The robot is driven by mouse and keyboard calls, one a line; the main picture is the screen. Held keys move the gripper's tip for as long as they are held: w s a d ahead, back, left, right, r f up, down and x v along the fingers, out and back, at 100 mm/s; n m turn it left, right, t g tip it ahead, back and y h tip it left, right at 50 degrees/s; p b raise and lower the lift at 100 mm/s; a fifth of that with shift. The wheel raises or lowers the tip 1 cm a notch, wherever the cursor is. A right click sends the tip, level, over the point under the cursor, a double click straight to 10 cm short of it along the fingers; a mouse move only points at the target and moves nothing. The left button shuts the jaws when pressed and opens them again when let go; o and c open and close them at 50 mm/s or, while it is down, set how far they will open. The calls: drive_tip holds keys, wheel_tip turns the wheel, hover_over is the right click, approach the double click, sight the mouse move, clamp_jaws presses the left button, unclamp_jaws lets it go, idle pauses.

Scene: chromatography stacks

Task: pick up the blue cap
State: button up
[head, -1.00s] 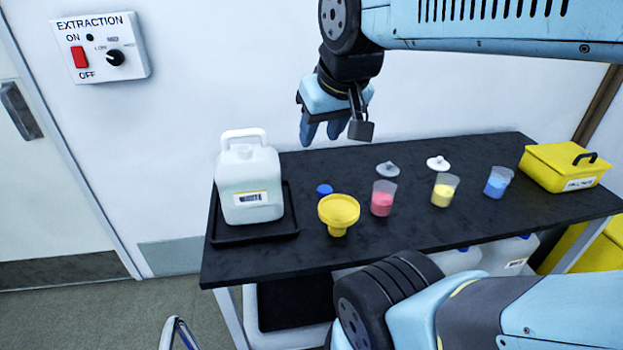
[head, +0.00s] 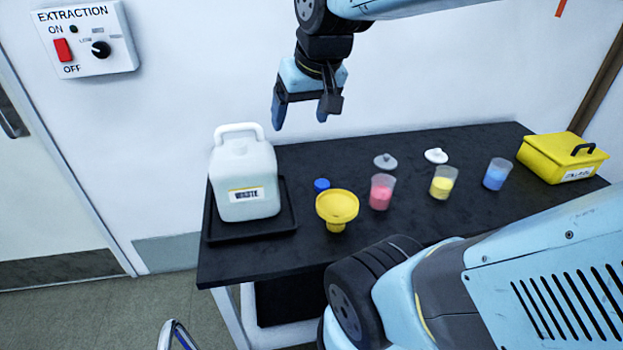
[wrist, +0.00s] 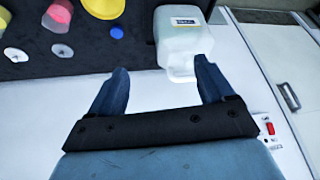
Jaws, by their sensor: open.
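The blue cap (head: 321,184) is a small disc lying on the black bench top (head: 262,258). It sits between the white waste jug (head: 246,180) and the yellow funnel (head: 337,207). My gripper (head: 300,117) is open and empty, fingers pointing down, above and behind the cap near the wall. In the wrist view my gripper (wrist: 160,82) has its two blue fingers spread with nothing between them. The jug (wrist: 182,40) shows beyond the fingers there.
The jug stands in a black tray (head: 285,232). Beakers with pink (head: 381,192), yellow (head: 443,182) and blue (head: 496,174) contents stand right of the funnel. Grey (head: 385,161) and white (head: 436,156) lids lie behind them. A yellow box (head: 562,160) is at the right end.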

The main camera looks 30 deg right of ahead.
drive_tip(key=w+d+f+m+g, duration=0.1)
drive_tip(key=w+d+f, duration=0.25)
drive_tip(key=w, duration=0.35)
drive_tip(key=m+g+h, duration=0.1)
drive_tip(key=m+g, duration=0.2)
drive_tip(key=m, duration=0.1)
hover_over(322, 184)
drive_tip(key=s, duration=0.1)
wheel_tip(322, 184, down, 21)
drive_tip(key=f, duration=0.9)
drive_tip(key=w+f, duration=0.1)
drive_tip(key=f, duration=0.3)
drive_tip(key=shift+f, duration=0.15)
drive_tip(key=c, duration=1.1)
